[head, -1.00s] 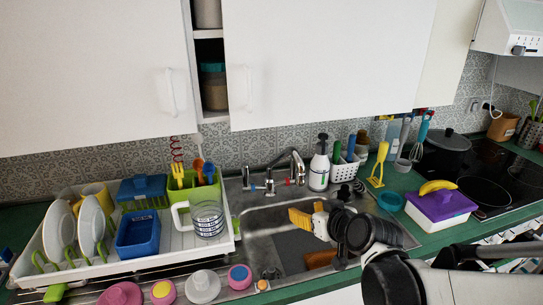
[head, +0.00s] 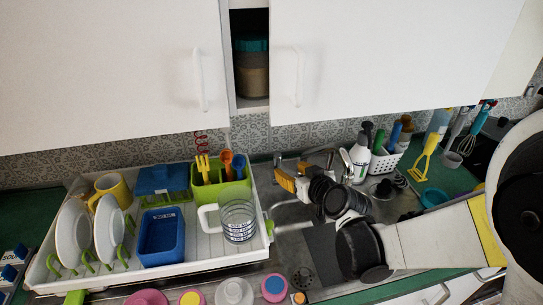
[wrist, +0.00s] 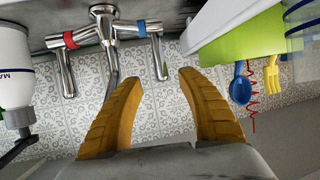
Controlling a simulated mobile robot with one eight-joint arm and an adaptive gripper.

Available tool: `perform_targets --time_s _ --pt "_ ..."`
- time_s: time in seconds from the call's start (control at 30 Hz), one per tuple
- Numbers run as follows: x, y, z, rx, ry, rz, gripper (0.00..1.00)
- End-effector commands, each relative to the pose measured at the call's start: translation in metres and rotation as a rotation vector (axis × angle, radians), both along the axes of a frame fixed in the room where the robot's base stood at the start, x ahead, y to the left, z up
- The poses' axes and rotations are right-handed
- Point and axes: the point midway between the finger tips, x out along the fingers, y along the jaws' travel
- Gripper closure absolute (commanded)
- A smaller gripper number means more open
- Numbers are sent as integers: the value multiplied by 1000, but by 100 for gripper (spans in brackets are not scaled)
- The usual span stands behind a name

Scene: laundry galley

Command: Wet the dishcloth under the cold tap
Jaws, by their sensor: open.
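The chrome tap (wrist: 100,30) shows in the wrist view with a red band on one side and a blue band on the other. The blue-banded cold handle (wrist: 156,30) has its lever extending between my fingertips' directions. My gripper (wrist: 162,80) is open and empty, its yellow fingers spread towards the tap, with the cold lever's end near the gap. Contact cannot be told. In the head view my gripper (head: 277,176) is beside the tap (head: 322,152), above the sink (head: 285,212). I cannot make out the dishcloth; my arm hides much of the sink.
A white drying rack (head: 205,258) with plates, blue tubs, a glass jug (head: 238,222) and a green utensil holder (head: 222,193) stands left of the sink. A soap bottle (head: 360,158) and white basket (head: 384,160) stand right of the tap. Cupboards (head: 110,70) hang above.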

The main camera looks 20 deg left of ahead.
Motion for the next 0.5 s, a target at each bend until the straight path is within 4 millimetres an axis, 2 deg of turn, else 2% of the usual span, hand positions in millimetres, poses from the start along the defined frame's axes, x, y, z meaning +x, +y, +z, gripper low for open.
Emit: perform_targets --time_s 0.5 --pt "60 56 -36 0 0 0 54"
